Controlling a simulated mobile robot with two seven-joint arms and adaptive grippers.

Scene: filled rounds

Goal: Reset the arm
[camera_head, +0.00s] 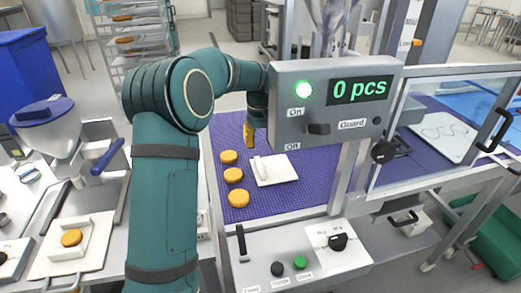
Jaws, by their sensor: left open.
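My left arm comes in from the lower left and reaches up, then right, behind the grey control box (330,100). My left gripper (250,142) shows partly below the box, with a yellow fingertip over the purple mesh belt (300,197). It is open and holds nothing that I can see. The rest of the gripper is hidden by the box and the arm. My right gripper is not in view.
Several orange rounds lie on the belt, including one round (235,175), beside a white plate (272,170). The box shows "0 pcs" and a green light. A clear guard (440,130) stands at right. A white tray (62,250) holding a round is at left.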

